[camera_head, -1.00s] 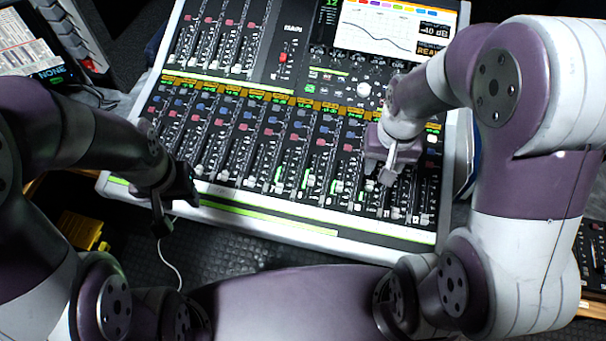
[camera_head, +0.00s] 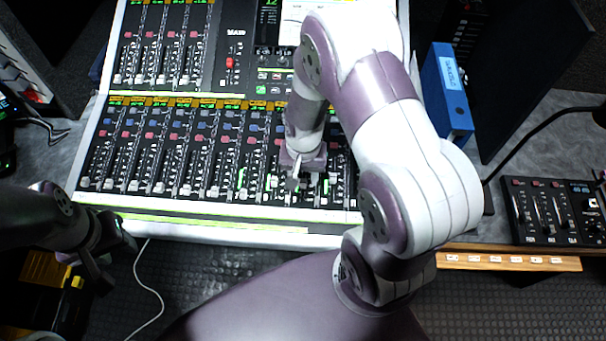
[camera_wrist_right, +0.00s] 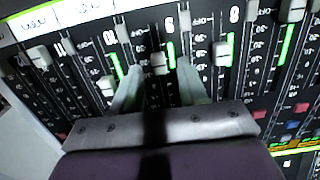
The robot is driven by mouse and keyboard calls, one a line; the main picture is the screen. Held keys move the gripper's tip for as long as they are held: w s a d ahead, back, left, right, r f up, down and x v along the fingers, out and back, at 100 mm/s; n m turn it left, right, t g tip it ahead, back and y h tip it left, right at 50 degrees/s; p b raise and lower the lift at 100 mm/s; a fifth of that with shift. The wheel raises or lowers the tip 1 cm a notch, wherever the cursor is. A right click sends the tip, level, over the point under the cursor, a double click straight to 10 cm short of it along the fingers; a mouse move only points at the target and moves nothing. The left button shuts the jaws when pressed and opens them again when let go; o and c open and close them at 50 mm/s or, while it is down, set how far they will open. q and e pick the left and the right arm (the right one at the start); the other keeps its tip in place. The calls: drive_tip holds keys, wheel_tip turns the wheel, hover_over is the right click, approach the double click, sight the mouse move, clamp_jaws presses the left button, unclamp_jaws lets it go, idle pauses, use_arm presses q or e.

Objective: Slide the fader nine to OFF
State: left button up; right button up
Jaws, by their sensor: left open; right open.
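In the right wrist view, upside down, fader nine's light cap (camera_wrist_right: 158,63) sits a short way along its slot from the OFF end, below its number label (camera_wrist_right: 170,22). A green light strip runs beside it. My right gripper (camera_wrist_right: 157,72) is open, with one fingertip on each side of this cap; I cannot tell whether they touch it. In the head view my right gripper (camera_head: 293,183) is over the lower fader row and hides the caps under it. My left gripper (camera_head: 97,277) is at the console's left front, away from the faders.
Fader ten's cap (camera_wrist_right: 107,85) and fader eight's cap (camera_wrist_right: 222,54) flank the fingers closely. The mixing console (camera_head: 210,228) fills the middle. A blue binder (camera_head: 446,92) stands to its right, with a small control panel (camera_head: 552,212) beyond. A white cable (camera_head: 146,290) hangs at the front.

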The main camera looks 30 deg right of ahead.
sight(302, 200)
drive_tip(key=shift+f, duration=0.4)
clamp_jaws()
drive_tip(key=shift+s+a+f+p, duration=0.15)
drive_tip(key=shift+s+a, duration=0.15)
drive_tip(key=shift+s, duration=0.25)
drive_tip(key=shift+s+a+r+p, duration=0.1)
drive_tip(key=shift+s+a+p, duration=0.05)
drive_tip(key=shift+s+a, duration=0.3)
drive_tip(key=shift+s+a+f+p, duration=0.1)
drive_tip(key=shift+s+a+p, duration=0.1)
drive_tip(key=shift+s, duration=0.4)
drive_tip(key=shift+s+f, duration=0.15)
unclamp_jaws()
drive_tip(key=shift+a, duration=0.15)
